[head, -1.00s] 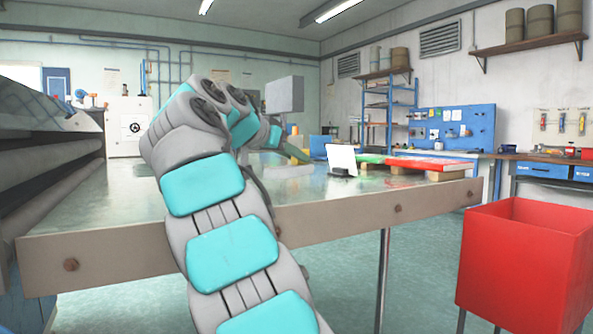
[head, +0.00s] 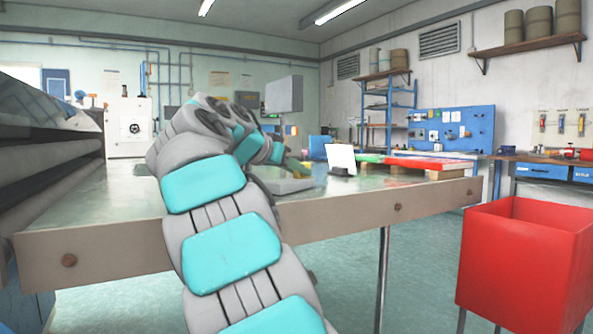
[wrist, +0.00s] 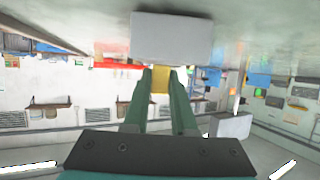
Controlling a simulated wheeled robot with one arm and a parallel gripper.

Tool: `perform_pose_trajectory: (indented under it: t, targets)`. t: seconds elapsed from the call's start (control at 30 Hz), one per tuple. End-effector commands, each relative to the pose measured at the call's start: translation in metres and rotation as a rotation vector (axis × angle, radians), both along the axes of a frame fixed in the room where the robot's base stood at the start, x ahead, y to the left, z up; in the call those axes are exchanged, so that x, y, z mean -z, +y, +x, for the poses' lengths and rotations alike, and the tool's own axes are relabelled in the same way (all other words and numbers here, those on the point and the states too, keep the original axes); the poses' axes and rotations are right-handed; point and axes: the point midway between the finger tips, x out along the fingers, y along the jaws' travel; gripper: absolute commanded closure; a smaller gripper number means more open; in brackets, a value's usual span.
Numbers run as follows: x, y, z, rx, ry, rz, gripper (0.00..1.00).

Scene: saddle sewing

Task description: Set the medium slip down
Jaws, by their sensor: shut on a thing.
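My gripper (head: 291,163) is low over the table, just above and behind a flat grey slab (head: 286,185). In the wrist view its two green fingers (wrist: 160,76) are shut on a small yellow piece (wrist: 161,82), which seems to be the medium slip. A bit of yellow (head: 304,165) also shows at the fingertips in the head view. The grey slab (wrist: 172,38) lies just beyond the fingertips in the wrist view. I cannot tell whether the slip touches the slab or the table.
The metal-edged table (head: 340,199) holds a white card (head: 341,158) on a dark stand, right of my gripper. A red bin (head: 520,260) stands at the front right. Rollers (head: 50,155) border the left.

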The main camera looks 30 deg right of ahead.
Motion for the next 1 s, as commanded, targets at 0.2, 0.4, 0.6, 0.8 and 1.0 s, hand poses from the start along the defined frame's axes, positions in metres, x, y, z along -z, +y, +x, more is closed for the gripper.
perform_pose_trajectory:
  t: [0.2,0.4,0.6,0.8,1.0]
  targets:
    - [0.003,0.0,0.0,0.0,0.0,0.0,0.65]
    - [0.003,0.0,0.0,0.0,0.0,0.0,0.45]
    - [0.002,0.0,0.0,0.0,0.0,0.0,0.45]
    - [-0.004,0.008,-0.003,-0.001,-0.001,-0.002,0.45]
    - [-0.02,0.041,-0.018,-0.003,-0.005,-0.001,0.45]
